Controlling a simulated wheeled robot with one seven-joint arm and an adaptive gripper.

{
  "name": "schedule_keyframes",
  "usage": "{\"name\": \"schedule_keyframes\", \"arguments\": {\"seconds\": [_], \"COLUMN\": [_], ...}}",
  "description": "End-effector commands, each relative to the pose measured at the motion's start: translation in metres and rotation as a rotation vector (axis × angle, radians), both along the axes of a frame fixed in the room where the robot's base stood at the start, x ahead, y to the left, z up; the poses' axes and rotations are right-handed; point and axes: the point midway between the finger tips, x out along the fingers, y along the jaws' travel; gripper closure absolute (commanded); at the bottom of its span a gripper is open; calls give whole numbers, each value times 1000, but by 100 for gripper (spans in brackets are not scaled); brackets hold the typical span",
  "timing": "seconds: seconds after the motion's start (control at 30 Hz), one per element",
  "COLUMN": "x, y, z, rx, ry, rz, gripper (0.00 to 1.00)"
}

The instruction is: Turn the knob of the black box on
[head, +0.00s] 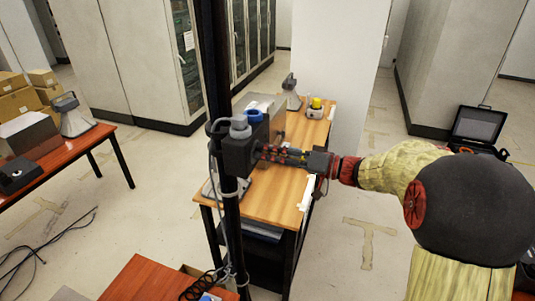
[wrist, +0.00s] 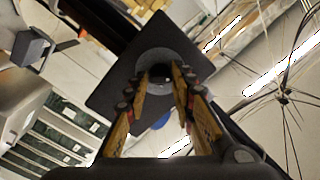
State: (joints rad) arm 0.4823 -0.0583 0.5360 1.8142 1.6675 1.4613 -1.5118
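The black box (head: 240,156) is fixed to a dark upright pole, with a grey round part (head: 240,124) on its top. In the wrist view the box (wrist: 112,98) fills the middle as a dark, tilted square. A grey round knob-like part (wrist: 185,57) with a dark centre is on the face towards me. My gripper (head: 263,153) reaches in from the right, its tips close to the box's right side. In the wrist view its yellow fingers (wrist: 162,70) are apart, with the tips overlapping the round part. Whether they touch it is hidden.
The dark pole (head: 218,60) crosses the view, with cables along it. A wooden table (head: 285,190) stands behind, bearing a grey metal box, a blue round item (head: 255,115) and a yellow-topped device (head: 315,106). A reddish table (head: 75,148) is left. An open black case (head: 478,125) lies right.

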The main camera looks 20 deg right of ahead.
Motion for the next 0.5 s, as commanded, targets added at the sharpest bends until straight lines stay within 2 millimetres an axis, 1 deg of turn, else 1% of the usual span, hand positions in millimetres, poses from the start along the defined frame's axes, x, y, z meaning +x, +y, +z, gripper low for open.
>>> {"name": "schedule_keyframes", "arguments": {"seconds": [0.07, 0.4, 0.5], "x": [0, 0, 0], "y": [0, 0, 0], "z": [0, 0, 0], "rx": [0, 0, 1], "ry": [0, 0, 1], "rz": [0, 0, 0], "gripper": [81, 100, 100]}}
